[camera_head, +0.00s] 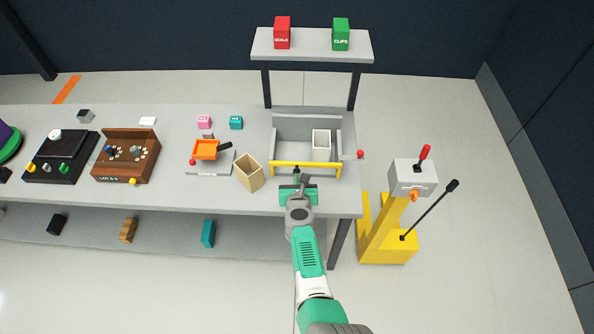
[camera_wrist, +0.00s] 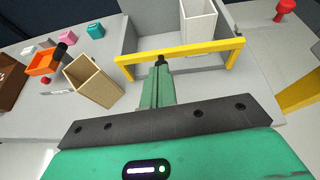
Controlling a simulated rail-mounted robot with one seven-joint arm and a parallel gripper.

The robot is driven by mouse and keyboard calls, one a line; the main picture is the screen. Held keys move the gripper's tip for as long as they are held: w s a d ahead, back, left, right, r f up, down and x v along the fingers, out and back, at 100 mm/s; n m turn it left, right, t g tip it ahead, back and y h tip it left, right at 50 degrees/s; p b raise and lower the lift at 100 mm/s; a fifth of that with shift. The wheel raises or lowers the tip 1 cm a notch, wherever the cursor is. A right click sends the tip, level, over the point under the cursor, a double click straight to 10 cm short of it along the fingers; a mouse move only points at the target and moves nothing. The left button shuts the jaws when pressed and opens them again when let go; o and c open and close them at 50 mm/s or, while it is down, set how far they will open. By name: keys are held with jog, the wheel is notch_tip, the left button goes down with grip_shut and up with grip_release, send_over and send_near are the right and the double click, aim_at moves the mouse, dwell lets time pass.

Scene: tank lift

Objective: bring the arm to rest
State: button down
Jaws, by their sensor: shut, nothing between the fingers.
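My gripper (camera_head: 297,176) is shut and empty. In the head view it is at the front edge of the bench, just in front of the yellow bar (camera_head: 305,166) of a grey tank-like tray (camera_head: 279,133). In the wrist view the closed fingertips (camera_wrist: 160,62) show close to the yellow bar (camera_wrist: 185,50); I cannot tell whether they touch it. My arm reaches up from the bottom of the head view. A white open box (camera_head: 321,140) stands inside the tray and also shows in the wrist view (camera_wrist: 199,20).
A tan open box (camera_head: 248,173) stands left of my gripper. An orange-pan scale (camera_head: 206,149), brown console (camera_head: 127,156) and black console (camera_head: 60,157) are farther left. A red knob (camera_head: 360,154) is right of the tray. A yellow lift (camera_head: 378,230) stands right. A raised shelf (camera_head: 312,44) is behind.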

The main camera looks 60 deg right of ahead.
jog(key=a+r+p, duration=0.1)
jog(key=s+a+r+p, duration=0.1)
jog(key=shift+s+a+r, duration=0.15)
jog(key=shift+s+r, duration=0.15)
jog(key=shift+r, duration=0.05)
jog(key=w+a+r+n+t+p, duration=0.1)
jog(key=w+a+r+n+t, duration=0.3)
jog(key=r, duration=0.7)
jog(key=w+a+r+n+t+p, duration=0.1)
jog(key=w+r+n+t, duration=0.1)
jog(key=w+r+n, duration=0.6)
jog(key=w+a+r+n+t+p, duration=0.1)
jog(key=w+a+r+n+t, duration=0.2)
jog(key=r, duration=1)
jog(key=a+r+n+t+y, duration=0.3)
jog(key=a+r+n, duration=0.45)
jog(key=r, duration=0.45)
jog(key=s+a+r+n+t+y+p, duration=0.1)
jog(key=s+a+r+n+t+y, duration=0.15)
jog(key=a+r+n, duration=0.7)
jog(key=s+a+r+n+t+y+p, duration=0.1)
jog(key=s+a+r+n+y+p, duration=0.2)
jog(key=a+r+n, duration=0.65)
jog(key=s+a+r+n+t+y, duration=0.2)
jog(key=s+a+r+n, duration=0.3)
jog(key=s+a+r, duration=0.7)
jog(key=shift+s+a+r+n+y, duration=0.15)
jog(key=shift+s+r+n+y, duration=0.25)
jog(key=shift+s+r, duration=0.45)
